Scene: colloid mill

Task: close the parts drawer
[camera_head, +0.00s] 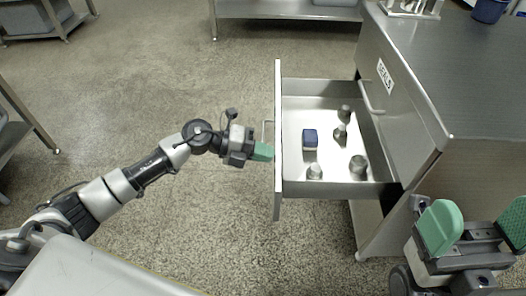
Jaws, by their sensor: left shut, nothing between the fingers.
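The parts drawer (278,95) is pulled well out of the steel cabinet. Its front panel faces left and its inside is visible from above. My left gripper (264,151) is shut and empty, its green fingertips at the outer face of the drawer front, beside the drawer's handle (267,130). I cannot tell whether they touch the panel. My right gripper (477,228) is at the bottom right, in front of the cabinet side, with its two green fingers wide apart and nothing between them.
In the drawer lie a blue and white block (310,139) and several metal parts (358,166). A steel table (285,10) is behind. Speckled floor (150,70) is free at left.

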